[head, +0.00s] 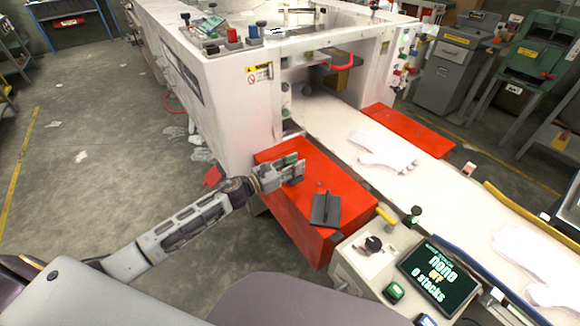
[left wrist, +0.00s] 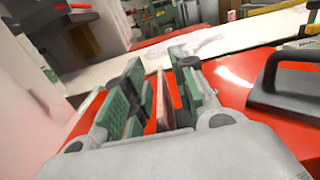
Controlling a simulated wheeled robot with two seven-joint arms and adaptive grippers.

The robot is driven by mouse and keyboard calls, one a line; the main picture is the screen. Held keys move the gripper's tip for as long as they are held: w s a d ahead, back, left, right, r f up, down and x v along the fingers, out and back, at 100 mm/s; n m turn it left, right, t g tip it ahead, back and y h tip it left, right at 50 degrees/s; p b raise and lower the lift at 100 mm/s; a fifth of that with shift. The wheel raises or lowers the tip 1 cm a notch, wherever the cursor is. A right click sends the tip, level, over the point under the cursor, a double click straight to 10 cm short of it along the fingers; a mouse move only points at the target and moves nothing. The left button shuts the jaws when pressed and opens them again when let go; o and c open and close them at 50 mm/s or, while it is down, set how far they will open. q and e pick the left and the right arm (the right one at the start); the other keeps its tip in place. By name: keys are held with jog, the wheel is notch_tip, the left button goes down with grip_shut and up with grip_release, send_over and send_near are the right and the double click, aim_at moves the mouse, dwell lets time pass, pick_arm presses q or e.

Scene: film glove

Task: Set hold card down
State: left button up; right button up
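My left gripper (head: 291,171) is low over the red table (head: 346,185), near its far left part. In the left wrist view its green-padded fingers (left wrist: 163,98) stand apart. A thin, pinkish-brown, card-like piece (left wrist: 163,104) shows nearly edge-on between them, with narrow gaps seen on both sides. I cannot tell whether its lower edge rests on the table. In the head view I cannot make this piece out clearly at the fingers. My right gripper is not in view.
A dark flat plate with a handle (head: 325,209) lies on the red table, right of the gripper; it also shows in the left wrist view (left wrist: 290,88). A white belt (head: 340,125) carries white gloves (head: 382,152). A white machine wall (head: 235,115) stands behind.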

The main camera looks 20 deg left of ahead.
pick_arm(q)
jog(key=shift+r, duration=0.1)
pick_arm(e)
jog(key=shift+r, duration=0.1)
pick_arm(q)
jog(key=shift+s+a, duration=0.4)
jog(key=shift+s, duration=0.05)
jog(key=shift+v, duration=2.35)
jog(key=v, duration=0.6)
jog(key=shift+b, duration=0.3)
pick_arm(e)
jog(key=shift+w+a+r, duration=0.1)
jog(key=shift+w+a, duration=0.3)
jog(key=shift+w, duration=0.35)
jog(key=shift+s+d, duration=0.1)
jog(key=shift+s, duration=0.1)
